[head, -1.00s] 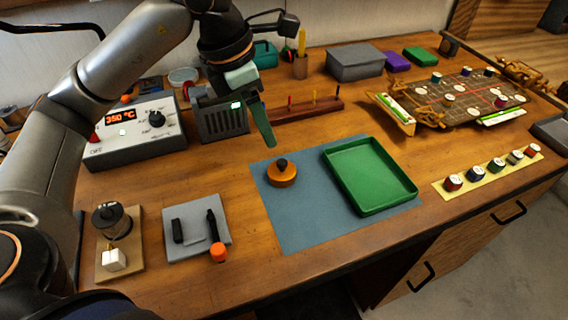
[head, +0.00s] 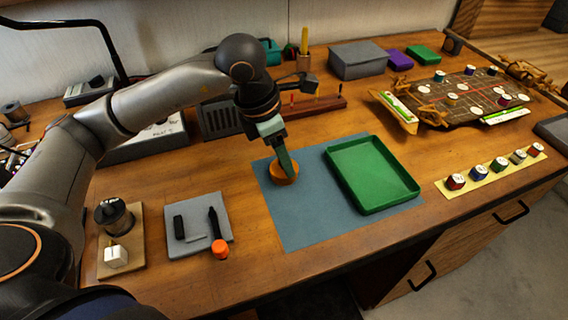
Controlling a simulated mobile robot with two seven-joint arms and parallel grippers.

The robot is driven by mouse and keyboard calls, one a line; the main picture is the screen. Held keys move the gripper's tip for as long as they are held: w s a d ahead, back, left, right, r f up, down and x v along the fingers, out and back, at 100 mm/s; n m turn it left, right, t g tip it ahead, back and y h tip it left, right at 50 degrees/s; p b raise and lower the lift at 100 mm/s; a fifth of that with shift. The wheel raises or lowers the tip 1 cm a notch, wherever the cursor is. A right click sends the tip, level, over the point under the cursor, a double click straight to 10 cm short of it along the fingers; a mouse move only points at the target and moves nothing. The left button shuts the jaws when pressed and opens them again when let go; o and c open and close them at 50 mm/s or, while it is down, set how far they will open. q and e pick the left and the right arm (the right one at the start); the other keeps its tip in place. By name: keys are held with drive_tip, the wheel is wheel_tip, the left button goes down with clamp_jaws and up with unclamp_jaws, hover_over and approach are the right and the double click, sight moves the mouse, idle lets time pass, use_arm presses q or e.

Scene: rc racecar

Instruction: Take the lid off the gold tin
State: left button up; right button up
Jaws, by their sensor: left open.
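The gold tin (head: 284,175) stands on the blue-grey mat (head: 290,220), left of the green tray. It looks orange-gold. The dark knob on its lid is hidden behind my left gripper (head: 288,170). The gripper points down over the tin, with its greenish fingers at the lid. The fingers are open; I cannot tell whether they touch the knob or lid. My right gripper is not in view.
The empty green tray (head: 408,196) lies on the mat just right of the tin. A grey pad with small tools (head: 230,208) lies to the left. A wooden rack (head: 325,106) stands behind. The front part of the mat is clear.

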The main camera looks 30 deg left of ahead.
use_arm(q)
clamp_jaws()
idle(0.3)
idle(0.4)
